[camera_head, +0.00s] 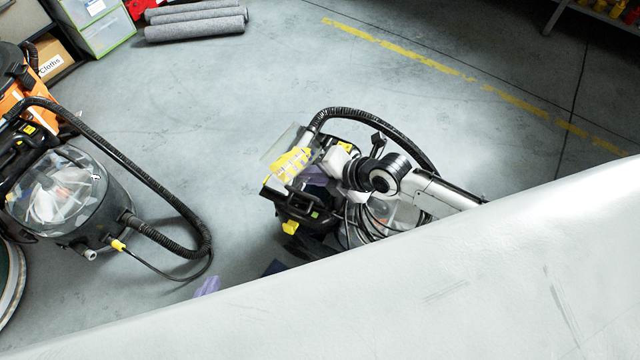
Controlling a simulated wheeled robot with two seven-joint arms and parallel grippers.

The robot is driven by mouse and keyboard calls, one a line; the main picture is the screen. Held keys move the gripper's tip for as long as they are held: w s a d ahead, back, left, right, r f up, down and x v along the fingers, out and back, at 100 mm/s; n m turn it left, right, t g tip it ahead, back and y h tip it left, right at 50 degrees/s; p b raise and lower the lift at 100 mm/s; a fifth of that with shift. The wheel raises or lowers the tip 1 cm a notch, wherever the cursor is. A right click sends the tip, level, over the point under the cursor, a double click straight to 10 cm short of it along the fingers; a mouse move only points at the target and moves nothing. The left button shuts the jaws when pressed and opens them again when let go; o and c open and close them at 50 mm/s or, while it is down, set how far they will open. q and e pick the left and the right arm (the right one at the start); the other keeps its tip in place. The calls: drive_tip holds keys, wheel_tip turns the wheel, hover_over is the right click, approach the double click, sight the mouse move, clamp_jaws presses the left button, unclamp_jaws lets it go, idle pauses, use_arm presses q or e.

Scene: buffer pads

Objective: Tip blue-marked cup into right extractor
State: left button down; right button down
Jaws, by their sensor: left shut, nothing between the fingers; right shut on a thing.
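My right gripper (312,174) comes in on a white and black arm from the right. It is shut on a clear cup (287,146) with yellow in or on it. The cup is tilted, above the left side of the right extractor (294,212); no blue mark shows. The extractor has a black body, yellow parts and a ribbed hose, and my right arm hides much of it. Of my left gripper only purple fingertips (207,287) seem to show past a large pale surface; they look shut and empty.
Another extractor (62,192) with a clear tank and a long black hose (150,180) stands at the left. Grey rolls (195,25) and crates (98,25) lie at the back left. The middle floor is clear. A large pale surface (480,280) blocks the lower right.

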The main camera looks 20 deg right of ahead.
use_arm(q)
drive_tip(key=shift+f, duration=0.25)
use_arm(e)
drive_tip(key=shift+d+f+b, duration=0.1)
drive_tip(key=shift+b, duration=0.35)
use_arm(q)
drive_tip(key=shift+s+f+b, duration=0.3)
drive_tip(key=shift+f+b, duration=0.3)
drive_tip(key=shift+f, duration=0.35)
use_arm(e)
drive_tip(key=shift+w+d+f+y, duration=0.1)
drive_tip(key=shift+f+y, duration=0.05)
drive_tip(key=shift+y, duration=0.15)
use_arm(q)
drive_tip(key=shift+w+a+f+b, duration=0.15)
drive_tip(key=shift+f+b, duration=0.2)
drive_tip(key=shift+b, duration=0.4)
use_arm(e)
drive_tip(key=shift+d+f+m+y, duration=0.1)
drive_tip(key=shift+m+y, duration=0.2)
use_arm(q)
drive_tip(key=shift+w+b, duration=0.1)
drive_tip(key=shift+b, duration=0.2)
drive_tip(key=shift+f+b, duration=0.5)
drive_tip(key=shift+b, duration=0.45)
use_arm(e)
drive_tip(key=shift+r+m+g+y, duration=0.3)
drive_tip(key=shift+y, duration=0.1)
